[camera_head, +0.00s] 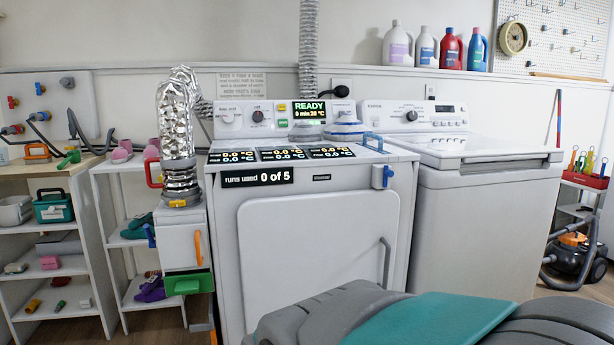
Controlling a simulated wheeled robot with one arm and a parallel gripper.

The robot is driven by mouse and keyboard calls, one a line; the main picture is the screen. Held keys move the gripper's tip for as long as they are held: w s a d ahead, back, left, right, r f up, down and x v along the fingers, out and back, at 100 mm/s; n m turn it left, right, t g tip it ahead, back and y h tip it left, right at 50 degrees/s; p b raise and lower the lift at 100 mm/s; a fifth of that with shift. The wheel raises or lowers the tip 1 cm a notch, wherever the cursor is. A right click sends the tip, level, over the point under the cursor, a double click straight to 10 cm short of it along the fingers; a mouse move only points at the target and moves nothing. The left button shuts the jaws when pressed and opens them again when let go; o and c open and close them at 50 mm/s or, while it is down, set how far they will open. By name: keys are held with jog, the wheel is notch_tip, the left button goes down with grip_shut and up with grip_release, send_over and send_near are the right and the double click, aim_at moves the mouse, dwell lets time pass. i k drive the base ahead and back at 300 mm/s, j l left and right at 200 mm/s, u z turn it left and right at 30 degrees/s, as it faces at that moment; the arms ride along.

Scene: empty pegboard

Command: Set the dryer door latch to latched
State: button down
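The white dryer (225,225) stands in the middle, its front facing me. Its door (310,255) looks shut, with a grey bar handle (386,262) on the right side. A small blue lever on a white mount, seemingly the door latch (383,177), sits at the upper right of the front, above the door. The blue part hangs roughly upright; I cannot tell from this distance whether it is latched. Grey and teal parts of my own arm fill the bottom right foreground. They cover the door's lower right. My gripper is not in view.
A display (308,112) reads READY, and a label (257,176) reads "runs used 0 of 5". A white washer (485,220) stands close on the right. A silver duct (178,135) and a box with an orange handle (181,245) flank the dryer's left. Shelves (45,245) stand farther left.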

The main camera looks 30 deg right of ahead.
aim_at(386, 174)
jog(key=z, duration=1.35)
